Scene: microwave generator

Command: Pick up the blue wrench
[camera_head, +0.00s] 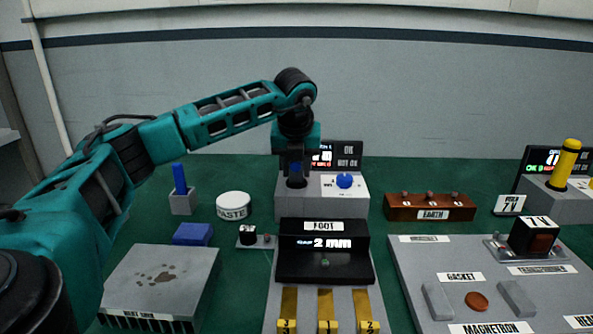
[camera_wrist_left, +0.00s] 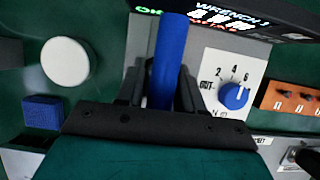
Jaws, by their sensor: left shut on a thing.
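The blue wrench (camera_wrist_left: 168,60) shows in the left wrist view as a thick blue handle between the fingers of my left gripper (camera_wrist_left: 160,95). The gripper is shut on it. In the head view my left gripper (camera_head: 295,168) points down over the left part of a grey station box (camera_head: 320,207), and its fingers mostly hide the wrench. I cannot tell whether the wrench's lower end is still in the box. My right gripper is not in view.
The box bears a blue dial (camera_head: 344,180), with a display behind. A blue post (camera_head: 179,179) stands in a small grey holder at left, near a white PASTE tin (camera_head: 233,206). A brown EARTH block (camera_head: 430,207) is right. A yellow handle (camera_head: 567,160) stands far right.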

